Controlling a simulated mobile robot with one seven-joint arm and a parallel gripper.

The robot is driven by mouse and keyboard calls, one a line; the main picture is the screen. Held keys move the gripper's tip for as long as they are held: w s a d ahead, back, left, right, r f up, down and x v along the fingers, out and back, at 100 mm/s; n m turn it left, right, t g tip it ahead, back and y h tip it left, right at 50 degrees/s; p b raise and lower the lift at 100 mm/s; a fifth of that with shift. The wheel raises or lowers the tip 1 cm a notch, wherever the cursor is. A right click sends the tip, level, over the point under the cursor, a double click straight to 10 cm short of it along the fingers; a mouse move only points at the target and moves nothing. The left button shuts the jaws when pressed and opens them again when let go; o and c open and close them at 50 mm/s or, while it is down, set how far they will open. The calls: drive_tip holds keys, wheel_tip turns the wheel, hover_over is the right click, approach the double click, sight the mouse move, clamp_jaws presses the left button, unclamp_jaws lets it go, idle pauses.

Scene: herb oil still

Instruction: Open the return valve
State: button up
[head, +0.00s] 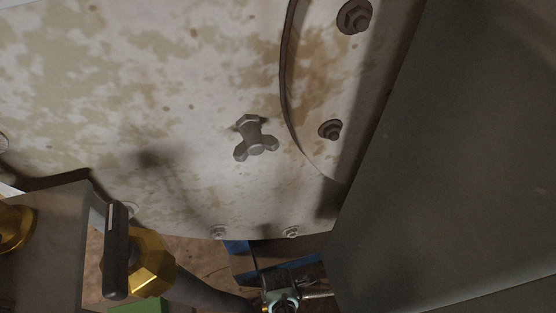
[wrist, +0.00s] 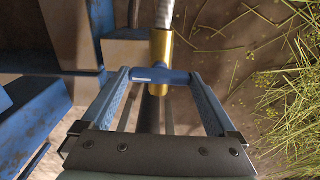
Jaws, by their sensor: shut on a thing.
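In the wrist view, my gripper (wrist: 161,82) has its two blue-grey fingers on either side of a short blue valve handle (wrist: 176,77). The handle lies crosswise, its ends at the fingertips, and the gripper is shut on it. The handle sits at a brass valve body (wrist: 160,48), with a pale pipe running up from it. The lower part of the valve is partly hidden behind my gripper.
In the wrist view, blue metal framework (wrist: 65,45) stands close on the left, and green herb stalks (wrist: 285,100) lie on the right. In the head view, a large stained pale panel (head: 160,80) with bolts fills the middle, and a dark grey surface (head: 470,150) covers the right.

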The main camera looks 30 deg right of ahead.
drive_tip(key=m, duration=0.4)
drive_tip(key=shift+p, duration=0.4)
drive_tip(key=m, duration=0.5)
drive_tip(key=m+p, duration=0.1)
drive_tip(key=m, duration=0.3)
drive_tip(key=shift+m, duration=2.5)
drive_tip(key=o, duration=1)
